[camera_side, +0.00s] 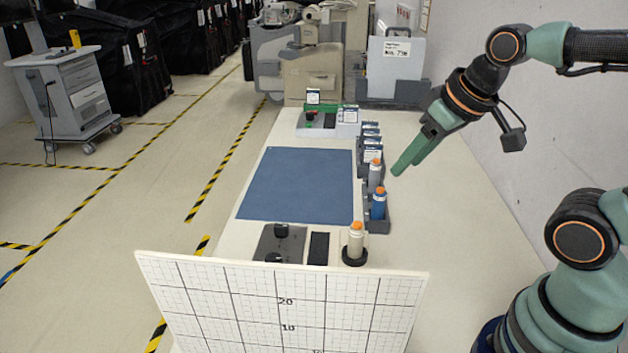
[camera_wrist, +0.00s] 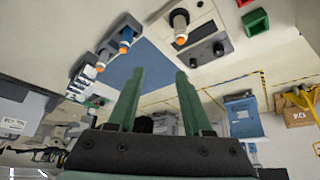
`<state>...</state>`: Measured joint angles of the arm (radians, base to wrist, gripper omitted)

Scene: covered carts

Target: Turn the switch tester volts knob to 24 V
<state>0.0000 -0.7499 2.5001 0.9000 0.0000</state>
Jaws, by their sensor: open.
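A dark grey panel with black knobs stands at the near end of the table, just behind the white grid board. Its upright black knob (camera_side: 281,230) shows in the side view. In the wrist view the panel (camera_wrist: 207,54) lies right of the fingers, with two dark knobs (camera_wrist: 196,62). I cannot read any label or volts setting, nor tell which knob is the volts one. My gripper (camera_side: 398,172) is open and empty, high over the right side of the table, well apart from the knobs. Its two green fingers (camera_wrist: 158,74) stand apart in the wrist view.
A blue mat (camera_side: 298,184) covers the table's middle. A white orange-capped bottle (camera_side: 355,240) stands in a black ring beside the panel. A blue bottle (camera_side: 378,204) and a grey one (camera_side: 375,174) stand in a rack at right. The grid board (camera_side: 280,310) blocks the near edge.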

